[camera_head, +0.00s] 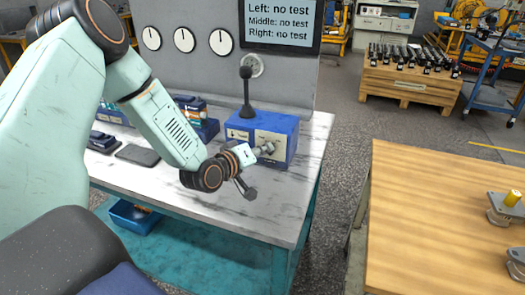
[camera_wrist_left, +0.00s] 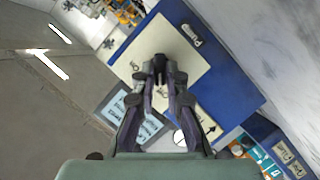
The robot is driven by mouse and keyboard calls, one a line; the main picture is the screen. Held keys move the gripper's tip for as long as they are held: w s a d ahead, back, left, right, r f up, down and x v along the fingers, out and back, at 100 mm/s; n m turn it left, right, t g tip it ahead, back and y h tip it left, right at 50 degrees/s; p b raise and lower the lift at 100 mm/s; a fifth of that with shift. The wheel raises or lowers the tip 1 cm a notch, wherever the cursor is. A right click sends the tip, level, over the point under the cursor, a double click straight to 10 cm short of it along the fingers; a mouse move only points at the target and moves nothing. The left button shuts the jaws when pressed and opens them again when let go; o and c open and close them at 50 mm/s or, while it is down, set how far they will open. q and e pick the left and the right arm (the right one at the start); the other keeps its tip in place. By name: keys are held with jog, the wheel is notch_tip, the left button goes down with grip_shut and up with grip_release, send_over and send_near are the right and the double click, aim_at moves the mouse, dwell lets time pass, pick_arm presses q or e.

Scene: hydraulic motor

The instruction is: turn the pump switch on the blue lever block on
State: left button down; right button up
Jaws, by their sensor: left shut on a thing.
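The blue lever block (camera_head: 285,124) stands on the white-topped bench, with a black lever (camera_head: 246,92) upright on it. Its front carries pale plates. My left gripper (camera_head: 266,149) is at the block's front face. In the left wrist view its fingers (camera_wrist_left: 160,68) are closed together over the plate, on what appears to be the pump switch. The fingertips hide the switch, so its position cannot be told. My right gripper is out of view.
A grey panel with gauges (camera_head: 184,40) and a screen (camera_head: 280,20) reading "no test" stands behind the block. Dark devices (camera_head: 138,155) lie on the bench at left. A wooden table (camera_head: 430,225) with metal parts is at right, across a floor gap.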

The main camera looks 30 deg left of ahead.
pick_arm(q)
jog(key=m+p, duration=0.1)
jog(key=p, duration=0.1)
jog(key=m+g+y+p, duration=0.1)
jog(key=p, duration=0.1)
jog(key=shift+d+r+m+y, duration=0.2)
jog(key=shift+d+m+y, duration=0.1)
jog(key=shift+m, duration=0.1)
jog(key=m+p, duration=0.1)
jog(key=m+y+p, duration=0.2)
jog(key=shift+d+m+g, duration=0.25)
jog(key=shift+m+g, duration=0.15)
jog(key=shift+d+f+m+y+p, duration=0.1)
jog(key=shift+m+y+p, duration=0.35)
jog(key=shift+m+y, duration=0.15)
jog(key=shift+d+f+m+y+p, duration=0.1)
jog(key=shift+m+y+p, duration=0.3)
jog(key=shift+m+y, duration=0.2)
jog(key=shift+d+f+m+y, duration=0.1)
jog(key=shift+f+m+y, duration=0.05)
jog(key=shift+m+y, duration=1.2)
jog(key=shift+m+h, duration=0.25)
jog(key=shift+m, duration=0.1)
jog(key=c, duration=1.4)
grip_release()
jog(key=shift+w, duration=0.1)
